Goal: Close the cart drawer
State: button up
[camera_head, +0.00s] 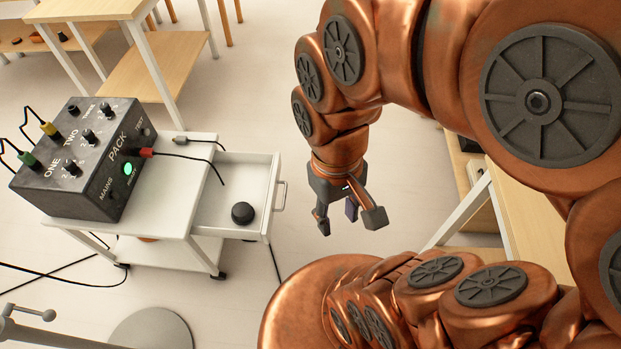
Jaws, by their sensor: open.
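The white cart (170,225) stands at the left of the head view. Its drawer (262,215) is pulled out to the right, with a pale handle (281,197) on its outer front. A small round black object (243,213) lies inside the drawer. My gripper (345,225) hangs to the right of the drawer front, pointing down. It is open and empty, apart from the handle, with a gap showing between them.
A dark power box (90,155) with knobs, a green light and plugged cables sits on the cart top. A cable end hangs over the drawer. Wooden tables (150,70) stand behind. A grey round base (150,330) is on the floor in front.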

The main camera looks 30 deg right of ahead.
aim_at(254, 179)
jog(key=z, duration=0.7)
jog(key=k, duration=1.4)
jog(key=i, duration=0.55)
jog(key=u, duration=0.85)
jog(key=i, duration=1.05)
jog(key=u, duration=0.1)
